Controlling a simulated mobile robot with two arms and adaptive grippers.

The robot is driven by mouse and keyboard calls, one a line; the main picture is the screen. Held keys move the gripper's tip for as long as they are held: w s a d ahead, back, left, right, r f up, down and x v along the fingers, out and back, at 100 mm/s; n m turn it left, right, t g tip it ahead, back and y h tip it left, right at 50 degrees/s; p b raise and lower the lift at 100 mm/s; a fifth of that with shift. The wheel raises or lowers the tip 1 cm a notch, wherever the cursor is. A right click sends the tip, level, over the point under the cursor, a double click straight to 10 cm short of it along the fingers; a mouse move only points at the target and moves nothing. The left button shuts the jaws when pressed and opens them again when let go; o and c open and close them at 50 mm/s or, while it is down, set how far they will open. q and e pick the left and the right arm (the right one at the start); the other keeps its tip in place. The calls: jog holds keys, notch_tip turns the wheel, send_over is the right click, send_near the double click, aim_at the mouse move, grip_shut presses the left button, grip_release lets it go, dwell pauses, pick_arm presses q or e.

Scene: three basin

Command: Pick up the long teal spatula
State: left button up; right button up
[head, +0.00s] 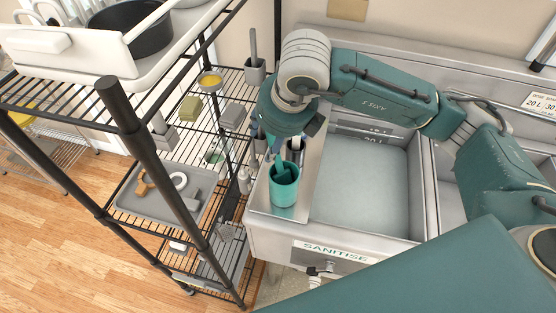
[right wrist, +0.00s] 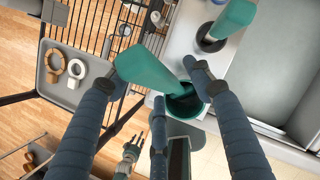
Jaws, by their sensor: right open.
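A teal cup (head: 284,190) stands on the steel ledge at the left of the sink. A teal spatula (head: 285,173) stands in it; its upper part is largely hidden by my right gripper (head: 277,147) above. In the right wrist view, the spatula (right wrist: 148,70) leans out of the dark-mouthed cup (right wrist: 184,104), its wide end toward the camera. The open fingers of my right gripper (right wrist: 157,72) lie on either side of it, with no clear grip.
A second teal piece (right wrist: 234,16) rises from a dark-mouthed holder (right wrist: 211,38) beside the cup. A black wire rack (head: 150,150) with a grey tray (head: 130,200) stands close on the left.

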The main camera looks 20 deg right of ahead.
jog(key=shift+c, duration=0.5)
grip_shut()
jog(key=shift+r, duration=0.1)
jog(key=shift+r+p, duration=0.35)
jog(key=shift+p, duration=0.45)
jog(key=shift+w+r+b, duration=0.1)
jog(key=shift+r+b, duration=0.15)
jog(key=shift+b, duration=0.1)
notch_tip(320, 180, up, 19)
jog(key=b, duration=0.3)
jog(key=shift+b, duration=0.4)
jog(key=shift+r, duration=0.1)
